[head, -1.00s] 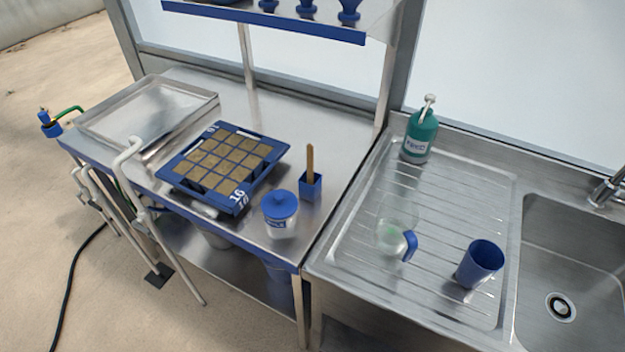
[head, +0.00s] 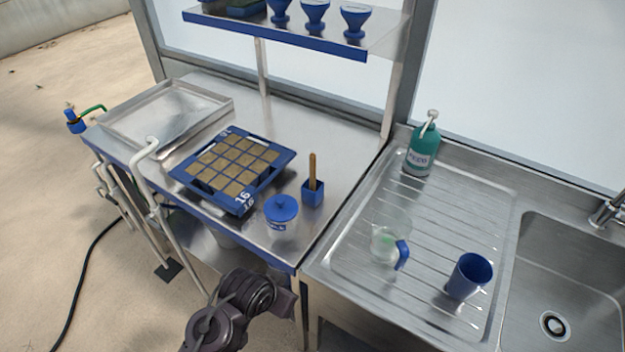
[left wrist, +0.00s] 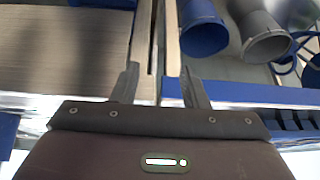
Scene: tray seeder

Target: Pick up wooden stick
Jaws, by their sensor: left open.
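The wooden stick (head: 312,168) stands upright in a small blue square holder (head: 312,194) near the bench's right side in the head view. A dark arm part of mine has come in at the bottom of the head view, in front of and below the bench's front edge, well apart from the stick. My left gripper shows in the left wrist view (left wrist: 160,80), with its two fingers spread and nothing between them that I can identify as held. I cannot make out the stick in that view. My right gripper is not in view.
A blue seed tray (head: 205,196) with soil cells lies further left. A shelf (head: 330,47) hangs above the back. A green bottle (head: 422,150), clear jug (head: 388,242) and blue cup (head: 470,277) stand at the sink.

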